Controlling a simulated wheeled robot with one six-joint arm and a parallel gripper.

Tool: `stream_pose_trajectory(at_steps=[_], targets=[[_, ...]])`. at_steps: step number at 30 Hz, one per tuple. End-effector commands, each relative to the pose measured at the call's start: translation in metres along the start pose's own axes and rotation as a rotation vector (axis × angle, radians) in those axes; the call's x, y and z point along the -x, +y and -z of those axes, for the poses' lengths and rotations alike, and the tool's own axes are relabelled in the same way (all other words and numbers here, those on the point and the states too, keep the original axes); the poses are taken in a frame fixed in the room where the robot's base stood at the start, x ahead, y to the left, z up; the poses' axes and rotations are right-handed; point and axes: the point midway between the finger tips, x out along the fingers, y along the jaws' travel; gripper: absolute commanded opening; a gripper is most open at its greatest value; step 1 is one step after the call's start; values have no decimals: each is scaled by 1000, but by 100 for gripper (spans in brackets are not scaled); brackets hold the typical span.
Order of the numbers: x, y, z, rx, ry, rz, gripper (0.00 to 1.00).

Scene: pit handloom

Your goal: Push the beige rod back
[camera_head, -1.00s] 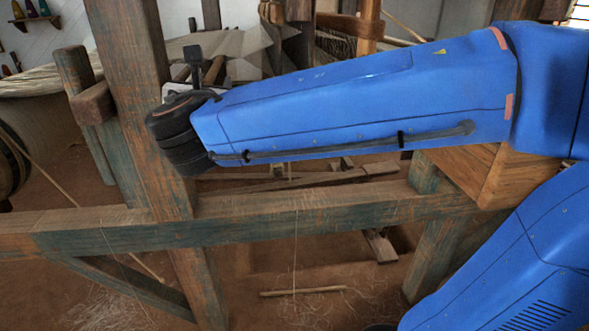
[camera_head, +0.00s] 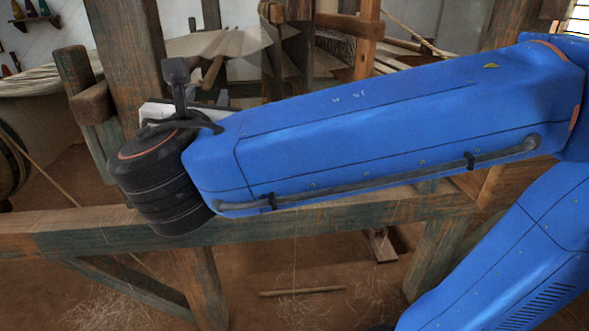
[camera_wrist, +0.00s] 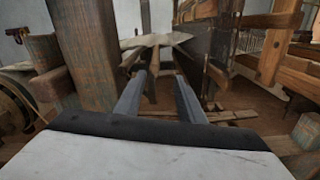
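My gripper (camera_wrist: 160,78) shows in the wrist view with its two grey fingers apart and nothing visibly held between them. It points into the loom frame, with a thick upright post (camera_wrist: 84,55) at its left. In the head view my arm and dark wrist cover the gripper's fingers. I cannot tell for sure which piece is the beige rod. A thin pale rod (camera_head: 407,32) slants at the loom's upper right in the head view. Another thin pale rod (camera_head: 38,168) slants at the left, and a short pale stick (camera_head: 302,291) lies on the floor.
A worn horizontal beam (camera_head: 330,221) crosses below my arm, and a thick post (camera_head: 128,55) rises behind my wrist. A wooden drum (camera_head: 12,165) stands at the far left. Loose fibres (camera_head: 105,308) lie on the brown floor.

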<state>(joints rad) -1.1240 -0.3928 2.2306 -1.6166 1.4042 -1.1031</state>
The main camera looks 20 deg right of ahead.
Motion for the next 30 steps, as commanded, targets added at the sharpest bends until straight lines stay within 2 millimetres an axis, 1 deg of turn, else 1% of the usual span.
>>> stream_pose_trajectory(at_steps=[4, 13, 20, 30], targets=[[9, 0, 0, 0, 0, -2, 36], [-5, -24, 16, -44, 63, 54, 36], [-16, -50, 34, -103, 134, 116, 36], [-28, -94, 65, -222, 247, 227, 36]])
